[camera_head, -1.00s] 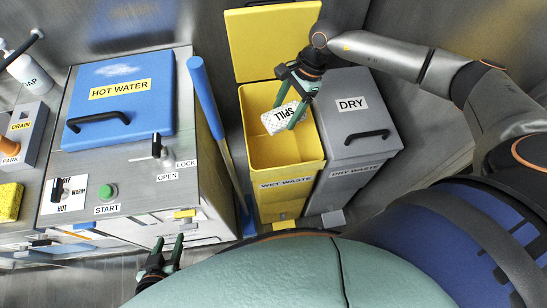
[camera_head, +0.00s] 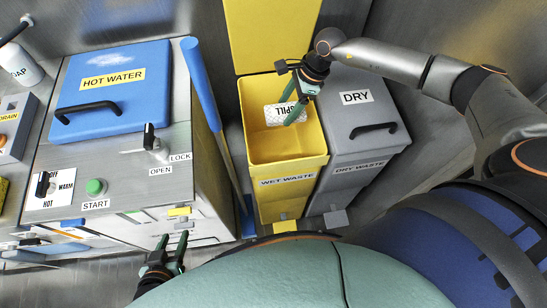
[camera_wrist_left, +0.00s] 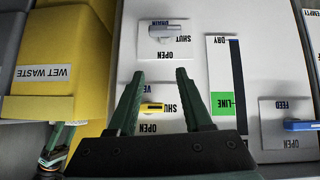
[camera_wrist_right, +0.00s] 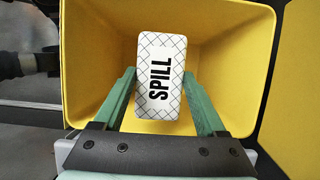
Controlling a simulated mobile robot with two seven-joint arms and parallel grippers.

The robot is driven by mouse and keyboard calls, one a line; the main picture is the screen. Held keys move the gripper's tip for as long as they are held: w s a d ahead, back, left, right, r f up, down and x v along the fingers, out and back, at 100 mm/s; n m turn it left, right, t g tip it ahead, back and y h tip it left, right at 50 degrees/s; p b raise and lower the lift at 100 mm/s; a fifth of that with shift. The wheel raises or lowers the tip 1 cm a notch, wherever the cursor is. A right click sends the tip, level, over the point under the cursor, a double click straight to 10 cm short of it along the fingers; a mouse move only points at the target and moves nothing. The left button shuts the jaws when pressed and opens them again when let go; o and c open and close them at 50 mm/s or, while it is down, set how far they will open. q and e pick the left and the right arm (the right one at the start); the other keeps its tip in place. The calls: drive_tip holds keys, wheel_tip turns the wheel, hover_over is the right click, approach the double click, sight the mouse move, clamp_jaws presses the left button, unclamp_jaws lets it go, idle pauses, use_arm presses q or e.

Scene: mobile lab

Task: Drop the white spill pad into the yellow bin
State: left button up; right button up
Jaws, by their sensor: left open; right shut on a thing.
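The white spill pad (camera_head: 275,115), printed SPILL with a grid pattern, is in my right gripper (camera_head: 292,110), over the open mouth of the yellow wet waste bin (camera_head: 287,185). In the right wrist view the pad (camera_wrist_right: 160,112) lies between the two green fingers (camera_wrist_right: 160,76), with the yellow bin walls (camera_wrist_right: 232,65) around it. How far it is below the rim is hard to tell. My left gripper (camera_head: 172,250) is open and empty, low in front of the cabinet. Its spread fingers (camera_wrist_left: 157,78) show in the left wrist view.
The bin's yellow lid (camera_head: 275,35) stands raised behind it. A grey dry waste bin (camera_head: 360,130) with a closed lid is on the right. A blue-handled pole (camera_head: 203,85) and the hot water cabinet (camera_head: 115,165) are on the left.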

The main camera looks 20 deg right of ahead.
use_arm(q)
drive_tip(key=shift+w+r, duration=0.15)
drive_tip(key=shift+w, duration=0.2)
use_arm(e)
drive_tip(key=o, duration=1.1)
use_arm(q)
drive_tip(key=shift+s+a, duration=0.1)
drive_tip(key=shift+s, duration=0.05)
use_arm(e)
drive_tip(key=shift+o, duration=0.2)
